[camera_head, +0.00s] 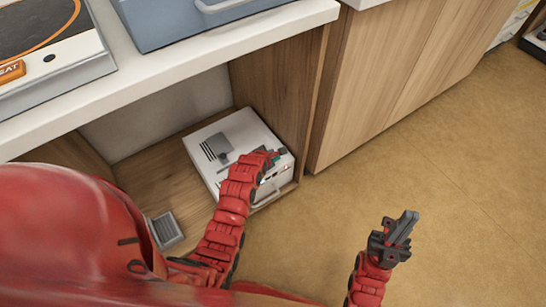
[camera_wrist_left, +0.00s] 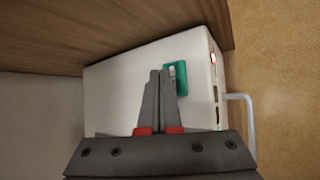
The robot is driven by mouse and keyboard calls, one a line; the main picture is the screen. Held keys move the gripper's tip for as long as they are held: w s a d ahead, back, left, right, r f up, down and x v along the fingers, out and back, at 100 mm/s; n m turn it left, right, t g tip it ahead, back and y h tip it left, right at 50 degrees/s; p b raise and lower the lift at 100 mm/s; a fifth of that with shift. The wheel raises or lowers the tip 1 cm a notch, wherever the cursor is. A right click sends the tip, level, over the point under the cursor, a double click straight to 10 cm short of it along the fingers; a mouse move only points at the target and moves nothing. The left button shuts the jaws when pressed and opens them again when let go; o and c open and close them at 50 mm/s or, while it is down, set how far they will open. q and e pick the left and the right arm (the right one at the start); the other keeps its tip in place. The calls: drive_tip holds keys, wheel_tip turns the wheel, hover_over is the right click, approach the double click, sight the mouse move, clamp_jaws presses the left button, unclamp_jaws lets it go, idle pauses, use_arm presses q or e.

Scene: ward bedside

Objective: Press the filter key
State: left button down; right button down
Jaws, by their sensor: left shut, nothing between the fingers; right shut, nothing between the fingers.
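A white boxy machine (camera_head: 205,172) stands in the open lower bay under the counter; it also shows in the left wrist view (camera_wrist_left: 120,85). A teal key (camera_wrist_left: 181,78) sits on its top near the front edge, with a small part showing in the head view (camera_head: 283,151). I cannot read a label on it. My left gripper (camera_head: 274,156) is shut and empty over the machine's front edge. In the wrist view its fingertips (camera_wrist_left: 163,72) overlap the key's left side; I cannot tell whether they touch it. My right gripper (camera_head: 408,222) is shut and empty over open floor.
A red light (camera_wrist_left: 213,58) and a handle (camera_wrist_left: 246,108) are on the machine's front. A wooden side panel (camera_head: 280,90) stands close beside it. The white counter (camera_head: 180,75) overhangs the bay. A grey vented item (camera_head: 166,229) lies left. The floor (camera_head: 440,160) at right is clear.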

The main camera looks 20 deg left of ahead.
use_arm(q)
drive_tip(key=shift+f, duration=0.1)
drive_tip(key=shift+f+p, duration=0.25)
drive_tip(key=shift+p, duration=0.05)
drive_tip(key=shift+f, duration=0.45)
idle(0.7)
drive_tip(key=shift+r, duration=0.15)
drive_tip(key=shift+r+p, duration=0.7)
drive_tip(key=shift+p, duration=0.35)
wheel_tip(320, 180, up, 5)
drive_tip(key=p, duration=0.4)
drive_tip(key=shift+p, duration=0.4)
